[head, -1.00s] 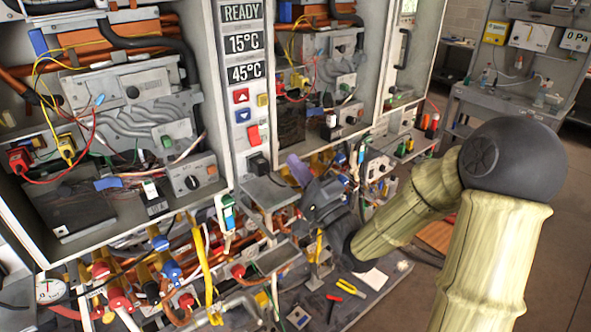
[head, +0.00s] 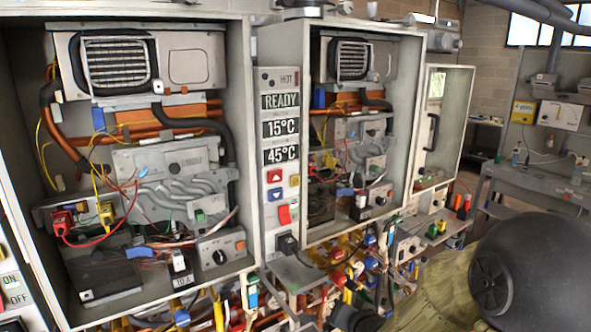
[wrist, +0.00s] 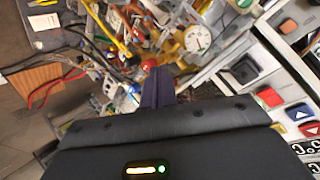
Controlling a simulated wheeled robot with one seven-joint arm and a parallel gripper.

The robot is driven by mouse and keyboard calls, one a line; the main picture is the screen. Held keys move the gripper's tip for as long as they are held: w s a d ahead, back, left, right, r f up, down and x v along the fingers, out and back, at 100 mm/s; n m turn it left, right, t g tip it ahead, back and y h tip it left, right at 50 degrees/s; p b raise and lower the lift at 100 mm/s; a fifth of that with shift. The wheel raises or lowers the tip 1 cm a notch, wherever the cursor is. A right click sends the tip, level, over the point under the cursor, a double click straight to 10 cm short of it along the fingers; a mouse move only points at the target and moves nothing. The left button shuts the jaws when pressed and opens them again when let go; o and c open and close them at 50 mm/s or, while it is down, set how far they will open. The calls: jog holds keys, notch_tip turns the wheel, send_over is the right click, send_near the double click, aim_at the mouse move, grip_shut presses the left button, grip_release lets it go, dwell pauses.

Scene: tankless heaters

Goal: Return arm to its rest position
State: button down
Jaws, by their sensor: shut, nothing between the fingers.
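My gripper (wrist: 158,87) shows in the wrist view, its dark purple fingers together with nothing between them. It hangs in front of the pipes and valves below the heaters, apart from them as far as I can tell. In the head view my arm fills the lower right corner, and the gripper itself cannot be made out there. The open heater cabinet on the left (head: 242,120) and the middle one (head: 412,110) stand behind the arm. The control panel (head: 281,160) between them reads READY, 15°C and 45°C.
Colored valves and pipes (head: 340,275) crowd the space under the cabinets. A grey workbench (head: 520,185) stands at the far right. The wrist view shows a round gauge (wrist: 198,39), a red rocker switch (wrist: 269,97) and a brown board (wrist: 35,88) on the left.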

jog(key=s+d+f+n+g+h, duration=0.1)
jog(key=s+g, duration=0.3)
jog(key=s, duration=0.4)
jog(key=s+d+f+n+g+h, duration=0.2)
jog(key=s+d+f+n+g, duration=0.1)
jog(key=s, duration=0.4)
jog(key=shift+s+d+f+g, duration=0.15)
jog(key=shift+s+d+g, duration=0.25)
jog(key=shift+g, duration=0.4)
